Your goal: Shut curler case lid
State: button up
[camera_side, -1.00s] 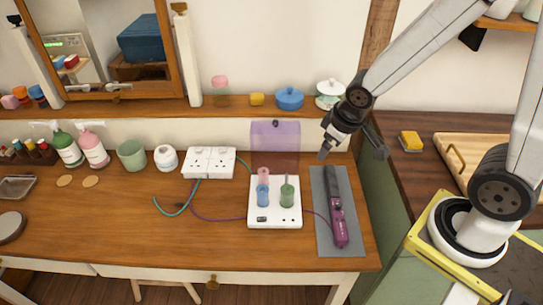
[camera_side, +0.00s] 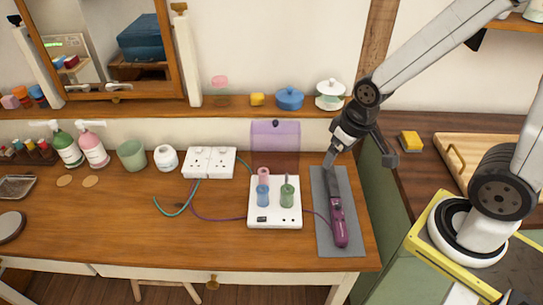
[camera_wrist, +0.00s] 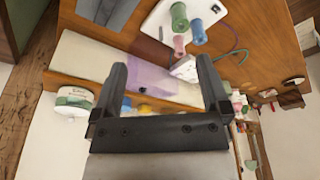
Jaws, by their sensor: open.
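The curler case is a white base (camera_side: 275,215) on the wooden desk, holding a pink curler (camera_side: 263,173), a blue curler (camera_side: 263,194) and a green curler (camera_side: 287,194). Its see-through purple lid (camera_side: 275,134) stands open, upright at the back edge. My gripper (camera_side: 358,161) is open and empty, above the desk to the right of the lid and apart from it. In the wrist view the purple lid (camera_wrist: 150,78) shows beyond and between my open fingers (camera_wrist: 160,92), with the white base (camera_wrist: 168,22) at the top.
A purple styling iron (camera_side: 337,220) lies on a grey mat (camera_side: 322,240) below my gripper. A socket block (camera_side: 209,162) with cables is left of the case. A shelf behind holds a blue pot (camera_side: 289,98) and a white lidded jar (camera_side: 330,95).

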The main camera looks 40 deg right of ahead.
jog(key=shift+w, duration=0.15)
jog(key=c, duration=0.7)
jog(key=shift+w+d+r, duration=0.1)
jog(key=shift+w, duration=0.25)
jog(key=c, duration=0.4)
jog(key=w+d+m, duration=0.1)
jog(key=w, duration=0.3)
jog(key=w+d+r+m, duration=0.1)
jog(key=w+m, duration=0.1)
jog(key=w, duration=0.2)
jog(key=w+d+m, duration=0.1)
jog(key=w, duration=0.4)
jog(key=shift+r+h, duration=0.2)
jog(key=shift+h, duration=0.2)
grip_shut()
jog(key=w+d+m+h, duration=0.1)
jog(key=w+d+m, duration=0.3)
jog(key=w, duration=0.6)
jog(key=shift+w+d+f+m+g, duration=0.2)
jog(key=shift+w+d+m+g, duration=0.1)
jog(key=shift+w+d+m, duration=0.15)
